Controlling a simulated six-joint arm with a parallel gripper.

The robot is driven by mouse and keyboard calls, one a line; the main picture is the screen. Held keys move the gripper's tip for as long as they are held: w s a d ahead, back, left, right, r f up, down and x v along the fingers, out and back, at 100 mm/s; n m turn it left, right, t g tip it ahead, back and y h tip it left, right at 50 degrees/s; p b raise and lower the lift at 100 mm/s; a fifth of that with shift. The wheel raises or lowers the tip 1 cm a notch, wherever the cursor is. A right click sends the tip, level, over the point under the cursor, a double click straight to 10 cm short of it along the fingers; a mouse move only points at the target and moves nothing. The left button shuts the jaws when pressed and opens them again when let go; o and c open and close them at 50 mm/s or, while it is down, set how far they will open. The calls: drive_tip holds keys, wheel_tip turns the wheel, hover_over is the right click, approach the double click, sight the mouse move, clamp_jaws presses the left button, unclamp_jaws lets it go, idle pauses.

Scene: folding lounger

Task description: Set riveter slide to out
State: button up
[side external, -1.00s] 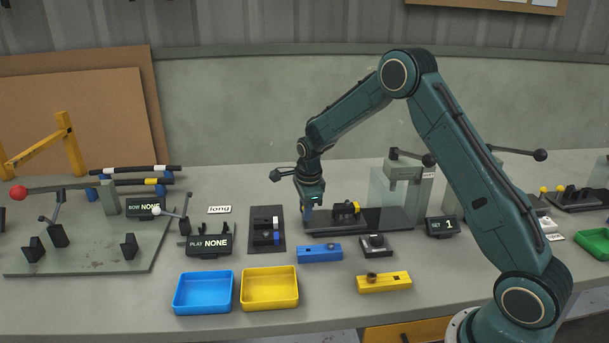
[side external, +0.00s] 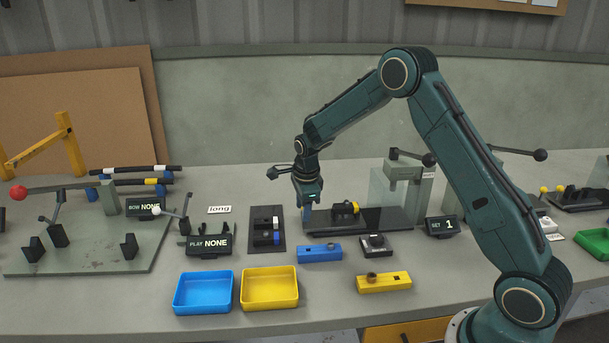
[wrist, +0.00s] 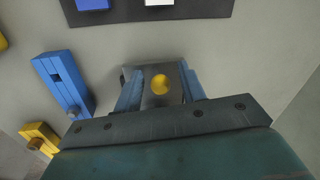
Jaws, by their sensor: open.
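The riveter (side external: 408,172) stands right of centre, with a clear guard and a lever on top. Its long dark base (side external: 385,222) runs left from it. On the base sits a dark slide carriage (side external: 344,212) with a yellow part. My gripper (side external: 307,212) points down at the left end of this base, left of the carriage. In the wrist view, my gripper (wrist: 161,92) is open, with blue fingers on either side of a dark block bearing a round yellow spot (wrist: 160,85). I cannot tell whether the fingers touch it.
A dark rack (side external: 258,216) lies left of the gripper. A slotted blue block (side external: 308,257), a yellow block (side external: 372,287) and a small display (side external: 441,227) are nearby. Blue (side external: 184,309) and yellow (side external: 252,304) trays stand in front. The bench is bare behind the gripper.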

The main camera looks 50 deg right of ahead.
wheel_tip(320, 180, up, 13)
drive_tip(key=s+a, duration=0.1)
drive_tip(key=s, duration=0.1)
drive_tip(key=shift+a, duration=0.25)
idle(0.4)
drive_tip(key=s+a+r+n+t, duration=0.1)
drive_tip(key=s+a+r+n, duration=0.4)
drive_tip(key=s, duration=0.3)
drive_tip(key=s+a+r+n+t, duration=0.1)
drive_tip(key=s+a+r+n, duration=0.1)
drive_tip(key=s+r+n, duration=0.45)
drive_tip(key=s+a+f+n+t, duration=0.1)
drive_tip(key=s+a+n, duration=0.1)
drive_tip(key=s+n, duration=0.4)
drive_tip(key=s+a+f+n+y, duration=0.1)
drive_tip(key=s+a+n, duration=0.1)
drive_tip(key=s+n, duration=0.5)
drive_tip(key=s, duration=0.5)
drive_tip(key=shift+s+a+f+t, duration=0.15)
drive_tip(key=shift+a+t, duration=0.05)
drive_tip(key=shift+t, duration=0.2)
